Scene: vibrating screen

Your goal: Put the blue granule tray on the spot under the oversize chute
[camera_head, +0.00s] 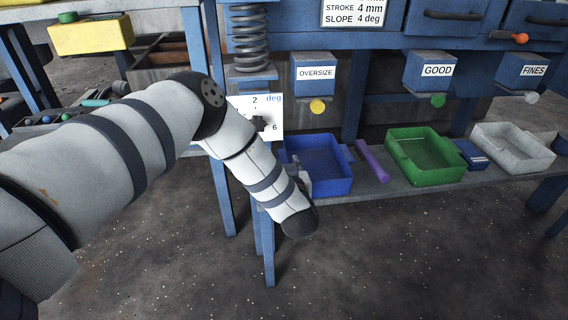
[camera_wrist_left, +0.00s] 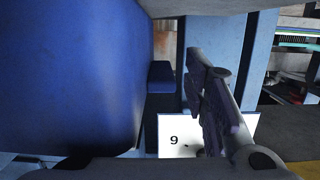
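The blue tray (camera_head: 330,187) sits on the low shelf below the chute labelled OVERSIZE (camera_head: 316,74). Its inside looks bare and blue. My left gripper (camera_head: 303,183) is at the tray's left front side, partly hidden by my wrist. In the left wrist view a large blue wall (camera_wrist_left: 75,75), likely the tray's, fills the left, with a small blue tab (camera_wrist_left: 160,78) sticking out from it. Dark gripper fingers (camera_wrist_left: 215,100) show right of the tab, with a visible gap between. Their opening is hard to judge. My right gripper is not visible.
A purple bar (camera_head: 372,161) lies right of the blue tray. Further right are a green tray (camera_head: 428,177), a small blue block (camera_head: 470,155) and a white tray (camera_head: 515,150). A white number card (camera_head: 262,118) and a blue table leg (camera_head: 266,250) stand close by my left arm.

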